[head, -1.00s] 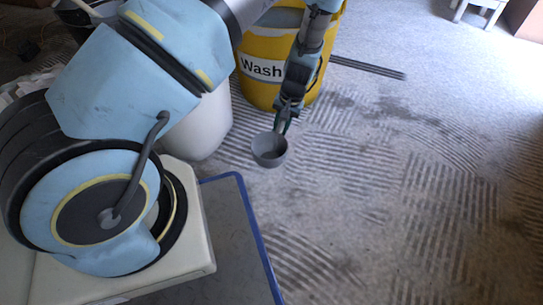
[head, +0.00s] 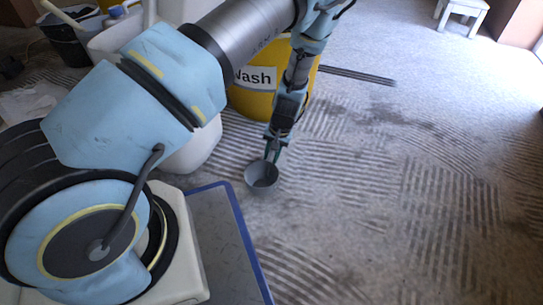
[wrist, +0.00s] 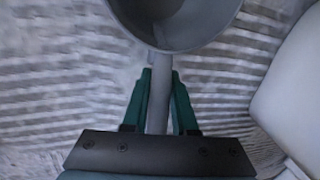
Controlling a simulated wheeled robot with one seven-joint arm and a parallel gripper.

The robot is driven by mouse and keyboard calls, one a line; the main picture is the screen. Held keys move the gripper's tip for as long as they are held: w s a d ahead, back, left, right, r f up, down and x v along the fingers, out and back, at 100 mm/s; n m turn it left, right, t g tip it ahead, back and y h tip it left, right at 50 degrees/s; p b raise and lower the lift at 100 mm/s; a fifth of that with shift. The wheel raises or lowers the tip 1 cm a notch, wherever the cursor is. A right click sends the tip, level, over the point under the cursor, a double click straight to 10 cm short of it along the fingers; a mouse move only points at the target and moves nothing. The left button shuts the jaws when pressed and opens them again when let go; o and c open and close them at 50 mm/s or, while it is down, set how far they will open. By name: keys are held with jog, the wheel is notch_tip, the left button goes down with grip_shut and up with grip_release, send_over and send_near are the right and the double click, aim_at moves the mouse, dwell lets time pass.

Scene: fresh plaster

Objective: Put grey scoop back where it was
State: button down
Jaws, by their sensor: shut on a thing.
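The grey scoop (head: 262,175) is a round cup on a short handle. My gripper (head: 272,147) points downward and is shut on the scoop's handle, holding it above the floor. In the wrist view my gripper (wrist: 159,95) has its two green fingers on either side of the grey handle, and the scoop's cup (wrist: 190,30) extends beyond the fingertips, cut off by the top edge. The place the scoop came from cannot be told from these frames.
A yellow bucket (head: 252,103) labelled "Wash" stands behind my gripper. White containers (head: 196,150) stand to its left, with a black bucket (head: 68,45) farther back. A dark strip (head: 360,76) lies on the floor. A white stool (head: 462,14) is far right. The right floor is mostly clear.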

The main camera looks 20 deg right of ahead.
jog(key=c, duration=0.7)
grip_release()
notch_tip(320, 180, up, 12)
jog(key=s+d+p, duration=0.1)
jog(key=d+p, duration=0.1)
jog(key=p, duration=0.4)
jog(key=shift+s+p, duration=0.15)
jog(key=shift+p, duration=0.2)
